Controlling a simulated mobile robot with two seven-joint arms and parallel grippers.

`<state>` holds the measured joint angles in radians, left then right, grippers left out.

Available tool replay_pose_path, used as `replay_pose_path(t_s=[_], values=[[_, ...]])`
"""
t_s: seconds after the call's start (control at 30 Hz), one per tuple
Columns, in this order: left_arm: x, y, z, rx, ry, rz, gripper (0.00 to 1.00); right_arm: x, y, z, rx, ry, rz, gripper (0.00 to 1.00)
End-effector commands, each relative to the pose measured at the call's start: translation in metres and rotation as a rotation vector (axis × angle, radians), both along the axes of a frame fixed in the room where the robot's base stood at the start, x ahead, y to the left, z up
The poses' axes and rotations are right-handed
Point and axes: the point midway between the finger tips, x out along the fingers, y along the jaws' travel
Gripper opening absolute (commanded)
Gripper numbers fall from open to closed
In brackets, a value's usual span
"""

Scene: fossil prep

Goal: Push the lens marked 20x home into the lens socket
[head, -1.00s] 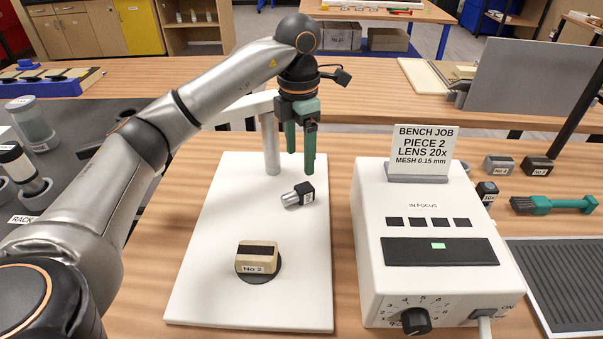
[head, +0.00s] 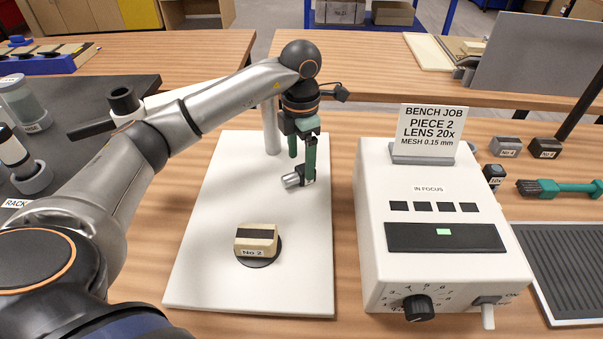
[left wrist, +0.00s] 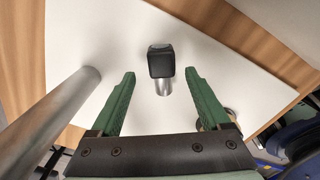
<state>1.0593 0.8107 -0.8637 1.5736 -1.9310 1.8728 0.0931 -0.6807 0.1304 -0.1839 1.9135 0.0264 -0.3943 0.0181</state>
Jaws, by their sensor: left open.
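A small lens with a silver barrel and a black square cap (head: 292,181) lies on its side on the white base board (head: 215,200), near the post. No marking on it is readable. In the left wrist view the same lens (left wrist: 161,62) shows between and slightly beyond the fingertips, with clear gaps on both sides. My left gripper (head: 301,166) is open, pointing down over the lens, and partly covers it in the head view. I cannot make out the lens socket; my left arm covers part of the stand's white crossbar. My right gripper is not in view.
A grey post (head: 270,128) stands close behind my left gripper. A block marked No 2 (head: 257,240) sits on a dark disc at the front of the board. A white control box (head: 440,280) with a job sign (head: 432,128) stands to the right. A 10x lens (head: 494,172) stands beyond it.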

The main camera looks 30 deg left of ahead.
Motion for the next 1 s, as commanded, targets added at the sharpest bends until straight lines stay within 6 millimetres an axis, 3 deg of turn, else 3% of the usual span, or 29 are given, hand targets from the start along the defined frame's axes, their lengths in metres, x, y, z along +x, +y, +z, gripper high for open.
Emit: replay_pose_path(t_s=[0.2,0.5,1.0], values=[[-0.002,-0.003,-0.03,0.0,0.002,0.0,0.8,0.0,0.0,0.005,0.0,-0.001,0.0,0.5],[-0.002,-0.003,-0.034,0.0,0.0,-0.001,0.79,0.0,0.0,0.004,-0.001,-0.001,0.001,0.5],[-0.002,-0.003,-0.034,0.0,0.0,0.0,0.23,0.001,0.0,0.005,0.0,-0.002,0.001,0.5]])
